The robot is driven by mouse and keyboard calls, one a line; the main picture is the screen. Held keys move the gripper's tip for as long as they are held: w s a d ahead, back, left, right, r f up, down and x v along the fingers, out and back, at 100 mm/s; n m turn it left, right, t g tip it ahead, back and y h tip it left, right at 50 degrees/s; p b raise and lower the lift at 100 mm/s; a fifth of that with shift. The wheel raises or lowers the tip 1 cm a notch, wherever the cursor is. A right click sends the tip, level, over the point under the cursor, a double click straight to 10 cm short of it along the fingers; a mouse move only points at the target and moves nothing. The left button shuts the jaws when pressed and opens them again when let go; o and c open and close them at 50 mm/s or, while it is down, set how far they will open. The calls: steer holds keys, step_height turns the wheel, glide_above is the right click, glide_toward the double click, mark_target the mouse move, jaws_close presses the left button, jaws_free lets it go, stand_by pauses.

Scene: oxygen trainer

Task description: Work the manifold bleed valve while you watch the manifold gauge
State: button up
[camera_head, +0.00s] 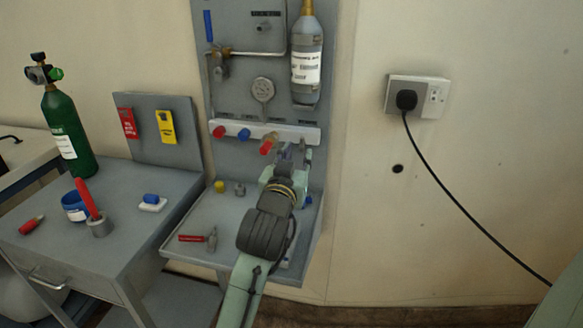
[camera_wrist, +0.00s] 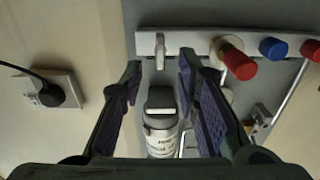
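The manifold rail (camera_head: 230,129) is a white bar across the grey wall panel, with red, blue and red knobs. The round manifold gauge (camera_head: 263,89) is above it; its reading is too small to tell. A small pale lever (camera_wrist: 160,50) stands at the rail's end in the wrist view, beside the larger red knob (camera_wrist: 240,66). I cannot tell for certain which fitting is the bleed valve. My gripper (camera_wrist: 160,63) is open and empty, its fingertips either side of the lever, with no contact visible. In the head view my gripper (camera_head: 284,158) is just below the rail's right end.
A grey cylinder (camera_head: 306,68) is mounted above the rail's right end. Below, the shelf (camera_head: 185,222) holds small loose parts. A green cylinder (camera_head: 68,135) stands on the left bench. A socket with a black cable (camera_head: 407,100) is on the right wall.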

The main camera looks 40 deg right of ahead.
steer(key=v, duration=0.5)
steer(key=shift+s+a, duration=0.2)
steer(key=shift+a, duration=0.05)
stand_by(1.2)
